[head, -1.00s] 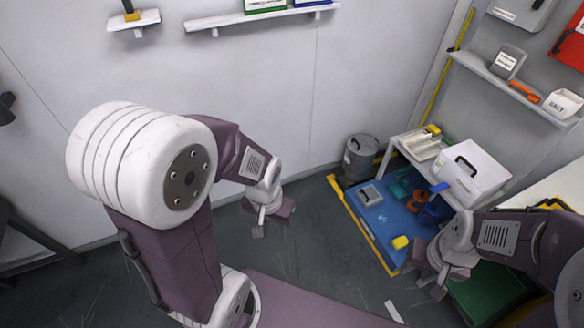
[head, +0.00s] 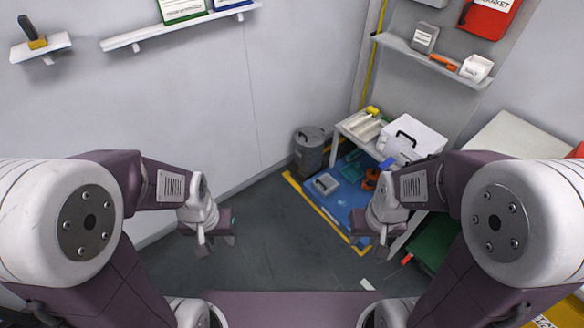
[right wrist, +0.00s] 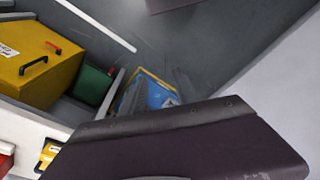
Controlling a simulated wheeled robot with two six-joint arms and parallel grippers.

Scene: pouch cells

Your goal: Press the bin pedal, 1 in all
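A grey lidded bin (head: 309,150) stands on the floor against the back wall in the head view, beside the corner of a blue mat. Its pedal is too small to make out. My left gripper (head: 215,243) hangs in front of the left wall, well to the left of the bin and apart from it. My right gripper (head: 376,238) hangs over the blue mat's right front part, apart from the bin. Both look empty, but their finger gaps are not clear. The right wrist view does not show the bin.
The yellow-edged blue mat (head: 330,203) holds several items. A low white table (head: 352,135) with a white case (head: 410,138) stands behind it. A green box (head: 436,243) is at right; a yellow box (right wrist: 38,62) shows in the right wrist view. Grey floor (head: 270,220) before the bin is clear.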

